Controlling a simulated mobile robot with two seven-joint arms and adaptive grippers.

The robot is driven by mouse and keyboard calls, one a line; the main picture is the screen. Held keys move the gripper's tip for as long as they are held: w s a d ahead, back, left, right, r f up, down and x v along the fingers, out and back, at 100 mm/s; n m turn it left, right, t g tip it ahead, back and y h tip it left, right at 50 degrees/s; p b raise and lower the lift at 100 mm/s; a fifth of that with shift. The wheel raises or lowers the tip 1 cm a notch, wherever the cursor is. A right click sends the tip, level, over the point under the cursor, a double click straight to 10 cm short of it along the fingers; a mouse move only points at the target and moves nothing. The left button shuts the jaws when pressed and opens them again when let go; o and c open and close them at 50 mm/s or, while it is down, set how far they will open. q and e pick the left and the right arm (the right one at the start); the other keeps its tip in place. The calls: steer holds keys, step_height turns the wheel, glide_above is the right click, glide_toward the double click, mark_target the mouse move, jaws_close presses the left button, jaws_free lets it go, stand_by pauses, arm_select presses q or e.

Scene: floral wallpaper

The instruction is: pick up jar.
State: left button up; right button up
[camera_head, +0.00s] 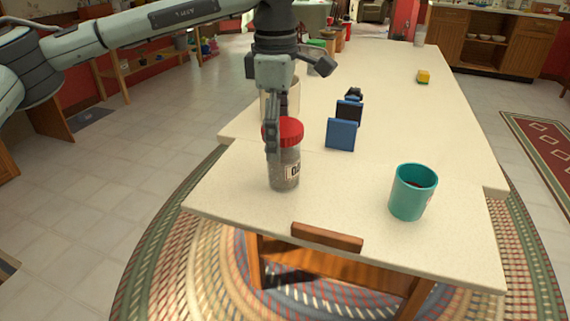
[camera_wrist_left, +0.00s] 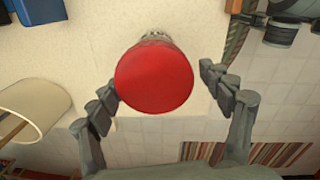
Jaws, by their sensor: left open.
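A clear jar with a red lid and a white label (camera_head: 286,172) stands upright on the cream table, near its left front edge. My left gripper (camera_head: 280,138) comes down from above over the jar, with a finger in front of the red lid. In the left wrist view the red lid (camera_wrist_left: 154,77) lies between the two open fingers of my left gripper (camera_wrist_left: 163,92). The left finger is close to the lid; a gap shows at the right. The jar's body is mostly hidden under the lid there. My right gripper is not in view.
A teal mug (camera_head: 412,192) stands right of the jar. Blue block-like items (camera_head: 341,135) stand behind, to the right. A pale cylindrical container (camera_head: 267,106) stands just behind the jar; more jars are farther back. A yellow item (camera_head: 423,77) lies far right. The table's right side is mostly clear.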

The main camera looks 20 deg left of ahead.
mark_target(283, 153)
arm_select(q)
steer(key=f, duration=0.3)
steer(key=shift+w+d+f, duration=0.35)
steer(key=shift+f, duration=0.55)
steer(key=c, duration=1.6)
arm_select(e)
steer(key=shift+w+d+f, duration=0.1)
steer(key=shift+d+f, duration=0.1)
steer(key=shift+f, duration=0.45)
